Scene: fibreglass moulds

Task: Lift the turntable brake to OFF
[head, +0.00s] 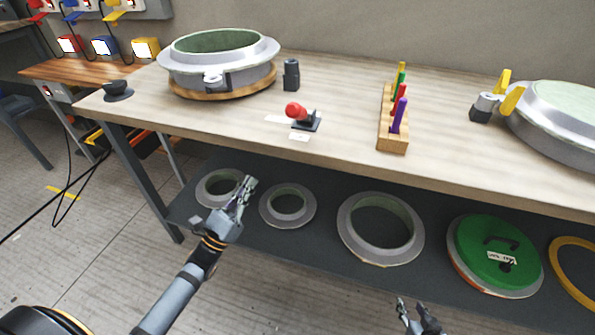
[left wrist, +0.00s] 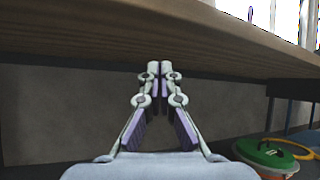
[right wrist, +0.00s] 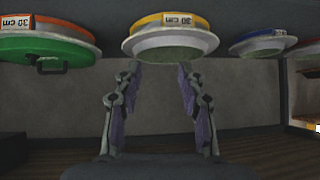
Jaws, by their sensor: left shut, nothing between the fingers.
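The turntable brake (head: 304,119) is a small lever with a red knob on a black base, on the tabletop right of the round mould (head: 213,75). Pale label plates lie beside its base; their writing is too small to read. The mould rests on a wooden turntable (head: 222,90). My left gripper (head: 248,185) is shut and empty, in front of and below the table edge, apart from the brake. It also shows in the left wrist view (left wrist: 160,68), below the tabletop's underside. My right gripper (head: 418,304) is open and empty, low in front of the shelf.
The wooden table (head: 345,95) has an overhanging front edge. Rings and a green-lidded mould (head: 495,252) stand on the lower shelf (head: 330,250). A block of coloured handles (head: 393,140), a dark cylinder (head: 291,74) and another mould (head: 565,120) stand on top. Bare tabletop surrounds the brake.

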